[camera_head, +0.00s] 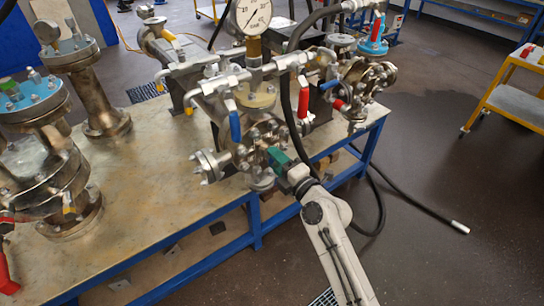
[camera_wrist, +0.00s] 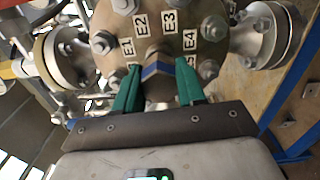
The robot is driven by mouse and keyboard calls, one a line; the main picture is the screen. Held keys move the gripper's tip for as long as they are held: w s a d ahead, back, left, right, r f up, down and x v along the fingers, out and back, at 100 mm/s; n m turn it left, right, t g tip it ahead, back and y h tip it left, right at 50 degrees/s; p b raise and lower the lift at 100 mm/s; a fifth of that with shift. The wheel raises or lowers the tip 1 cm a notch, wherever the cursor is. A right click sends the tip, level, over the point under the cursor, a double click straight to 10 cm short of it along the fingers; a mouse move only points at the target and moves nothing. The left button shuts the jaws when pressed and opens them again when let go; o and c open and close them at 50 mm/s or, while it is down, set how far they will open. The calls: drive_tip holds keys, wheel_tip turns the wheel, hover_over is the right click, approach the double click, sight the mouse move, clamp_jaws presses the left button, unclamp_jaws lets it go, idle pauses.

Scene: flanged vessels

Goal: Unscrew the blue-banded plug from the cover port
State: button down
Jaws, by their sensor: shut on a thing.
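The blue-banded plug (camera_wrist: 157,70) shows in the wrist view as a metal piece with a blue ring, in front of the lower part of the round cover (camera_wrist: 150,30). The cover carries labels E1 to E4 and several bolts. My gripper (camera_wrist: 158,75) has green fingers, one on each side of the plug, and is shut on it. In the head view my gripper (camera_head: 276,158) reaches the near side of the middle vessel (camera_head: 258,130). The plug is hidden there behind the fingers. The port itself is hidden in the wrist view.
Side flanges (camera_wrist: 262,35) flank the cover closely. Above the vessel are a pressure gauge (camera_head: 252,14), a blue lever (camera_head: 235,126) and a red lever (camera_head: 303,97). Other flanged vessels stand on the bench (camera_head: 150,200). A black hose (camera_head: 410,203) lies on the floor at right.

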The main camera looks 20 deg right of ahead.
drive_tip(key=n, duration=0.2)
drive_tip(key=shift+n, duration=0.3)
drive_tip(key=shift+b+v, duration=0.65)
drive_tip(key=shift+v, duration=0.45)
drive_tip(key=shift+b+v, duration=1.55)
drive_tip(key=shift+v, duration=0.45)
